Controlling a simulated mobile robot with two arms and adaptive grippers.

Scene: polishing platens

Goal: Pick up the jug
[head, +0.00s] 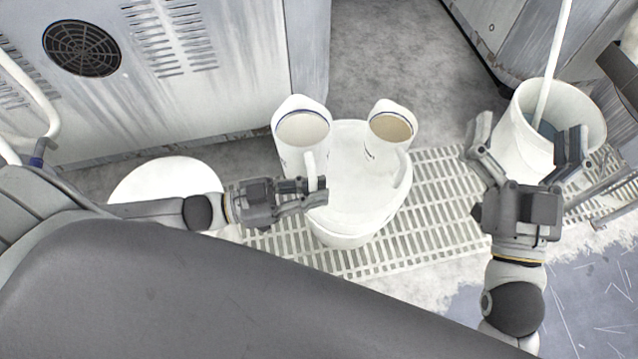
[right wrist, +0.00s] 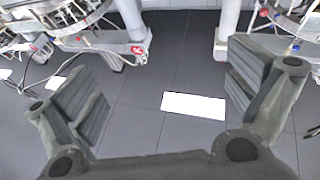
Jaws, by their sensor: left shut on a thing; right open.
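Two white jugs stand side by side on a round white stand, whose top (head: 352,207) shows in the head view. The left jug (head: 293,150) has a dark line near its rim and a handle facing me. My left gripper (head: 317,190) is shut on that handle. Whether the jug's base touches the stand is hard to tell. My right gripper (head: 526,147) is open and empty, in front of a white bucket in the head view. The right wrist view shows no jug.
The white bucket (head: 528,150) holds a long pale pole (head: 553,62). A slatted grating (head: 440,195) lies around the stand. A grey vented cabinet (head: 215,95) stands behind at left. A white round top (head: 160,181) lies beneath my left arm.

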